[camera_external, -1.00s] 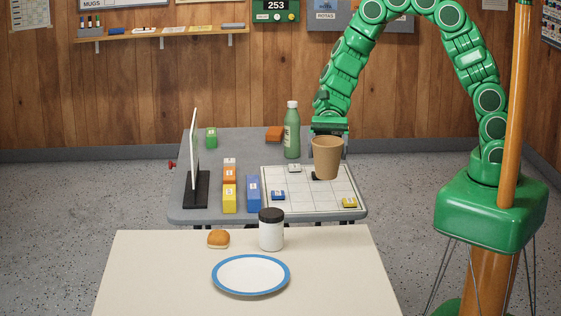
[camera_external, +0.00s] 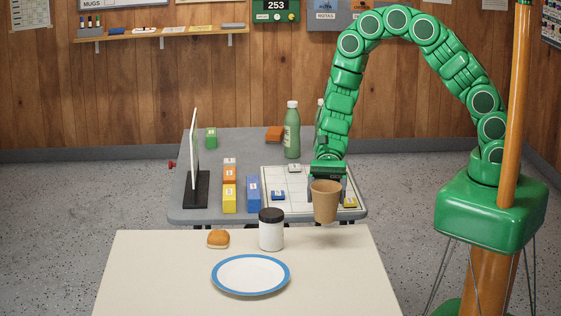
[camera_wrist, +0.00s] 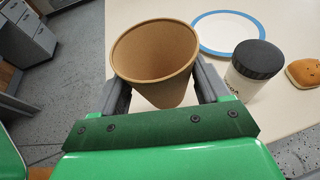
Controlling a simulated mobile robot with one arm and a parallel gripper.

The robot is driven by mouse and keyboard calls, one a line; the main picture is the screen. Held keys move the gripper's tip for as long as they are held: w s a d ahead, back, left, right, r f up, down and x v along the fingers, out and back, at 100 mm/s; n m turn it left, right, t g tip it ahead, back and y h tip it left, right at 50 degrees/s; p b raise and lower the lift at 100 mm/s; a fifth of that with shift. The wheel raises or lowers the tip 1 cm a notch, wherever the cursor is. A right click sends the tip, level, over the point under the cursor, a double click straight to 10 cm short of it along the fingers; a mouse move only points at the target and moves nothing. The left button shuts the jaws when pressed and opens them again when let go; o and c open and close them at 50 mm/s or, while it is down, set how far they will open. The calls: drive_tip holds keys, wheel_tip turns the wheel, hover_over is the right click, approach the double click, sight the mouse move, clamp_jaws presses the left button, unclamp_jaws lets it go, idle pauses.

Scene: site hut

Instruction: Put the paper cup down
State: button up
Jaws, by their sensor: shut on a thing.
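The brown paper cup (camera_external: 325,203) is upright and empty inside, as the wrist view (camera_wrist: 155,50) shows. My gripper (camera_external: 327,185) is shut on it, with one grey finger on each side of the cup. In the external view the cup hangs in the air around the back right edge of the cream table (camera_external: 340,275), in front of the grey table. In the wrist view the cream table top lies beyond and to the right of the cup, with grey floor to the left.
A blue-rimmed plate (camera_external: 251,275), a white jar with a dark lid (camera_external: 271,232) and a bun (camera_external: 218,239) are on the cream table. Its right part is clear. The grey table (camera_external: 190,214) behind holds blocks, a green bottle (camera_external: 292,135) and a gridded board (camera_external: 310,200).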

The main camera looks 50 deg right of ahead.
sight(325, 218)
drive_tip(key=shift+f, duration=3.6)
drive_tip(key=shift+f, duration=0.1)
drive_tip(key=o, duration=1)
drive_tip(key=shift+w+d+r, duration=0.15)
drive_tip(key=shift+d+r, duration=0.05)
drive_tip(key=shift+d, duration=0.05)
drive_tip(key=v, duration=1.1)
drive_tip(key=shift+d, duration=0.15)
drive_tip(key=shift+r, duration=0.15)
